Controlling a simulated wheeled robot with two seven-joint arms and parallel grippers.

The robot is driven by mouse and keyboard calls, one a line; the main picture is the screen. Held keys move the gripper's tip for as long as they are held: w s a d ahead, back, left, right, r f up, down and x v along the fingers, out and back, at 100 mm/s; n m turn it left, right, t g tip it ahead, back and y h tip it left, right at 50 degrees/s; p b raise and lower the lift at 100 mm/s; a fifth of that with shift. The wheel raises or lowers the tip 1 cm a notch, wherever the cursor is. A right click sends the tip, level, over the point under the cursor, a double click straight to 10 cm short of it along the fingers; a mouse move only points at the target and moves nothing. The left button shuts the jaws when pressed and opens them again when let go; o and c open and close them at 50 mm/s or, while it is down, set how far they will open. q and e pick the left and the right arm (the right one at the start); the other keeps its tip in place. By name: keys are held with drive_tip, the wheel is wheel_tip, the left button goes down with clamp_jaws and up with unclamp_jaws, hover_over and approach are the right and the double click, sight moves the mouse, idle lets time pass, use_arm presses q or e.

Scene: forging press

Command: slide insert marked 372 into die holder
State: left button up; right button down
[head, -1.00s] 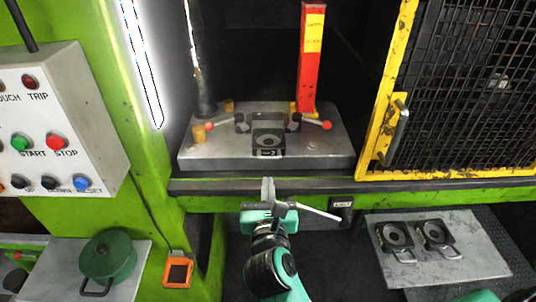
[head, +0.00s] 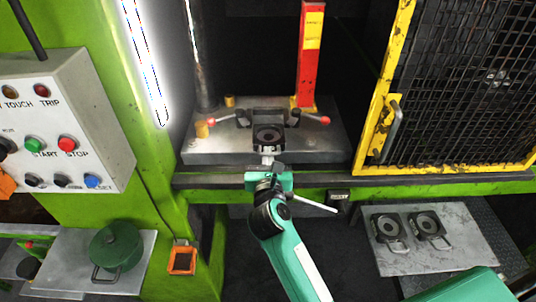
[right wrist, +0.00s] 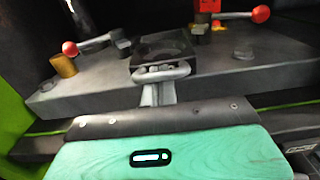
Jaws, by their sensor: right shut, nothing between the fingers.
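A dark square insert (head: 268,135) with a round recess and a front handle sits on the die plate (head: 208,148), at the front of the dark die holder (head: 262,115). It also shows in the right wrist view (right wrist: 162,47), its pale looped handle (right wrist: 162,73) facing me. No number is readable on it. My right gripper (head: 267,158) is shut and empty, its fingertips at the handle; contact cannot be told for certain. The fingers hide part of the front. Two red-knobbed clamp levers (head: 212,121) (head: 323,119) flank the holder. My left gripper is not in view.
Two similar inserts (head: 388,228) (head: 428,224) lie on a grey side table (head: 470,255) at lower right. A red post (head: 308,60) stands behind the plate. A yellow-framed mesh guard (head: 378,125) is at right, a control box (head: 95,130) at left.

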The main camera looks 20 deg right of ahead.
sight(268, 127)
drive_tip(key=p+x, duration=0.1)
drive_tip(key=x, duration=0.7)
